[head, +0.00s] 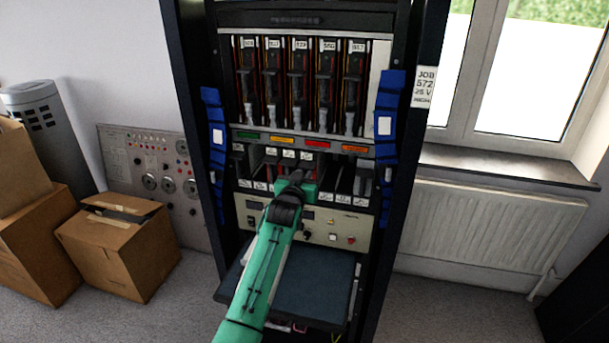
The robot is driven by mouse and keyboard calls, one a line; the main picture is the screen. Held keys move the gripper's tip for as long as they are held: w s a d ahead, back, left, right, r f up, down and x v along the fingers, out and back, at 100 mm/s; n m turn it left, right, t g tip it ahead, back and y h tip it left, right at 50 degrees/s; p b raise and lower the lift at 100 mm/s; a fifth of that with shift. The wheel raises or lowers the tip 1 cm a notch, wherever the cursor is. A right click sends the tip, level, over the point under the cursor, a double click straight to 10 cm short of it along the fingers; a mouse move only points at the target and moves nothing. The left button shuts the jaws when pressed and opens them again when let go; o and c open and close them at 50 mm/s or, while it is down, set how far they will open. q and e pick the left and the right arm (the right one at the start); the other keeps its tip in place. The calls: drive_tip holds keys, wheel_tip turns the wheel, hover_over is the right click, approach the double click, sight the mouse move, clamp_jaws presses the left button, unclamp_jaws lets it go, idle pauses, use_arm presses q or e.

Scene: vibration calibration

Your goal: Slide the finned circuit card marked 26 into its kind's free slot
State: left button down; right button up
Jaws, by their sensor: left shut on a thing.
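My left arm reaches up from the bottom into the rack, and its gripper (306,176) is at the lower row of card slots. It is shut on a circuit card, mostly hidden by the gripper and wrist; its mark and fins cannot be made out. The lower card cage (350,178) holds dark cards on both sides of the gripper, with small white labels above and below. I cannot tell how far the held card is inside a slot. No number 26 is legible. My right gripper is not in view.
The upper bay holds several tall dark modules (299,85) with white labels. Coloured tags (318,144) line the strip between the bays. Blue straps (388,120) hang on both rack posts. A dark shelf (312,285) juts out below the control panel (345,228). Cardboard boxes (115,250) stand left.

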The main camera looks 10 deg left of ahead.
use_arm(q)
drive_tip(key=shift+w+r, duration=0.2)
drive_tip(key=shift+w, duration=0.15)
idle(0.5)
drive_tip(key=c, duration=1.3)
unclamp_jaws()
drive_tip(key=shift+f, duration=0.1)
drive_tip(key=shift+f, duration=0.4)
drive_tip(key=shift+f+b, duration=0.25)
drive_tip(key=shift+b, duration=0.1)
drive_tip(key=shift+s+p, duration=1.9)
drive_tip(key=shift+s, duration=0.6)
